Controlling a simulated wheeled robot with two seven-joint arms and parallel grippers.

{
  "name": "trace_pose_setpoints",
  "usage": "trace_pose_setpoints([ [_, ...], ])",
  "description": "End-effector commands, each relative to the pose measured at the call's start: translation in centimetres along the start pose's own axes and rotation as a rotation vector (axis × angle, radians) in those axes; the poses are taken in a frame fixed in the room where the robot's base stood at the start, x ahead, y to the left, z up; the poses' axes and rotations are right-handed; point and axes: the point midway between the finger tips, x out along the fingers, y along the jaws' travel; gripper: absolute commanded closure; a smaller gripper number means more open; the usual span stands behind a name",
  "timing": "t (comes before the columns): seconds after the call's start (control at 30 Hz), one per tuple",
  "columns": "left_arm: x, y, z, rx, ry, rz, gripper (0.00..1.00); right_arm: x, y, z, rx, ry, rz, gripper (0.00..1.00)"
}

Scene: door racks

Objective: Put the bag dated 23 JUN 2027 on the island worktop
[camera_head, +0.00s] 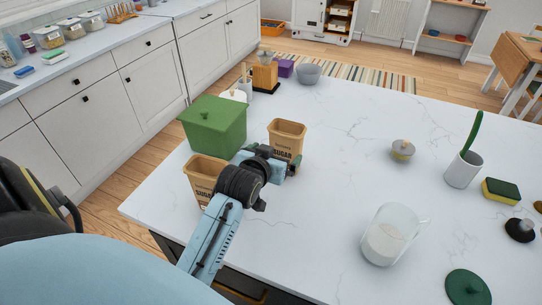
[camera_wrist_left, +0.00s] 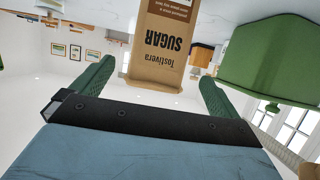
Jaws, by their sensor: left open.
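Two tan sugar bags stand upright on the white marble island worktop (camera_head: 335,200). One bag (camera_head: 287,130) is right of the green lidded box, the other bag (camera_head: 204,172) in front of it. No date is readable on either. My left gripper (camera_head: 278,163) is open at the front of the right bag. In the left wrist view a sugar bag (camera_wrist_left: 160,45), its print upside down, shows between and beyond the spread green fingers. I cannot tell whether they touch it. My right gripper is not in view.
The green lidded box (camera_head: 213,125) is close left of the right bag. A glass jug (camera_head: 390,238), a white cup (camera_head: 463,170), a sponge (camera_head: 501,190) and a small lidded pot (camera_head: 402,150) stand on the right. The worktop's middle is clear.

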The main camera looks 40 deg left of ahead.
Motion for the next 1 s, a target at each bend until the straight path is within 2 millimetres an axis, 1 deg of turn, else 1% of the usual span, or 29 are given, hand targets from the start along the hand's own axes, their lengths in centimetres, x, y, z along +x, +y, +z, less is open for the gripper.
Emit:
trace_pose_setpoints([
  [0.03, -0.8, 0.0, 0.1, 0.0, -0.001, 0.0, 0.0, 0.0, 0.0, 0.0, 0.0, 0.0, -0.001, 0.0],
  [0.1, -1.5, 0.0, 0.1, 0.0, -0.001, 0.0, 0.0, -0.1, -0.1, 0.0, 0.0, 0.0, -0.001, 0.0],
  [0.27, -2.4, 0.0, 0.0, 0.0, -0.001, 0.0, 0.0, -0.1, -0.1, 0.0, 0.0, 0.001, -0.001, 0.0],
  [1.0, -2.5, 0.0, 0.0, 0.001, -0.001, 0.0, 0.0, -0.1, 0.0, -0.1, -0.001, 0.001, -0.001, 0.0],
])
